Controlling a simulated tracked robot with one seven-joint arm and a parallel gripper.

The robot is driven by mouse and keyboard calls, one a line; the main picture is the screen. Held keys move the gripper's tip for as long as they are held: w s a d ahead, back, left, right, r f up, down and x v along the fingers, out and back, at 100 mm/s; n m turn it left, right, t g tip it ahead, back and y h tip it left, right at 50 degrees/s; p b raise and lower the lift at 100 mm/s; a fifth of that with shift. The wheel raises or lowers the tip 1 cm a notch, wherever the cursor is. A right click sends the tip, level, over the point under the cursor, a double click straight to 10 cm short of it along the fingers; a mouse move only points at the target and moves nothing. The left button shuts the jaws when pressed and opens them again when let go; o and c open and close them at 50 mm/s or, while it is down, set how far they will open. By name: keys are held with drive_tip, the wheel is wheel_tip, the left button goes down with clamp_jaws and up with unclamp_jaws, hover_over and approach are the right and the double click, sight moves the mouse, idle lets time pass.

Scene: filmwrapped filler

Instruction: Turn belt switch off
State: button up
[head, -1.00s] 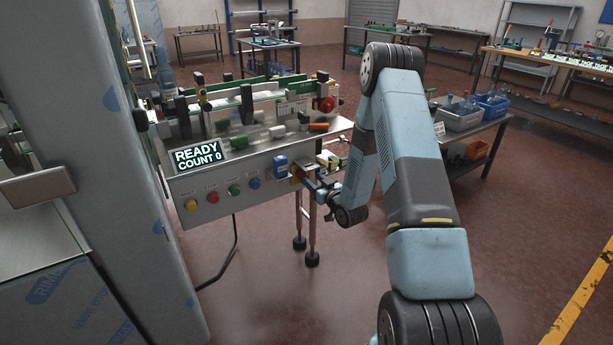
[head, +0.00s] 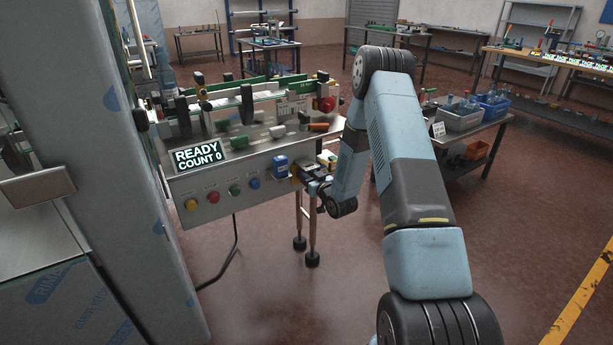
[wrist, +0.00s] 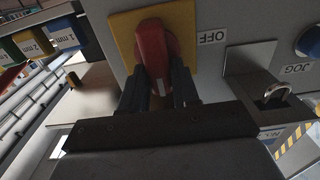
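The belt switch is a red rotary knob (wrist: 152,48) on a yellow plate (wrist: 188,30), seen close up in the wrist view. A label reading OFF (wrist: 212,37) is just right of the plate. My gripper (wrist: 160,82) has one dark finger on each side of the knob's grip. The fingers are close together and look to be touching its sides. The knob's lower end is partly hidden between them. In the head view my gripper (head: 311,180) is small, at the right end of the machine's front panel, and hides most of the switch.
The panel has a READY, COUNT 0 display (head: 198,158) and yellow, red, green and blue buttons. A padlock (wrist: 278,92) and JOG label (wrist: 297,69) are right of the switch. Blocks marked 1 mm (wrist: 65,38) and 2 mm are at upper left.

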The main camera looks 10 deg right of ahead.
drive_tip(key=c, duration=0.4)
drive_tip(key=shift+a, duration=0.35)
clamp_jaws()
drive_tip(key=shift+d, duration=0.25)
drive_tip(key=shift+n, duration=0.4)
drive_tip(key=n, duration=0.5)
drive_tip(key=a+f+n, duration=0.1)
drive_tip(key=n, duration=0.5)
drive_tip(key=s+a+f+n, duration=0.1)
drive_tip(key=n, duration=0.5)
drive_tip(key=shift+w, duration=0.1)
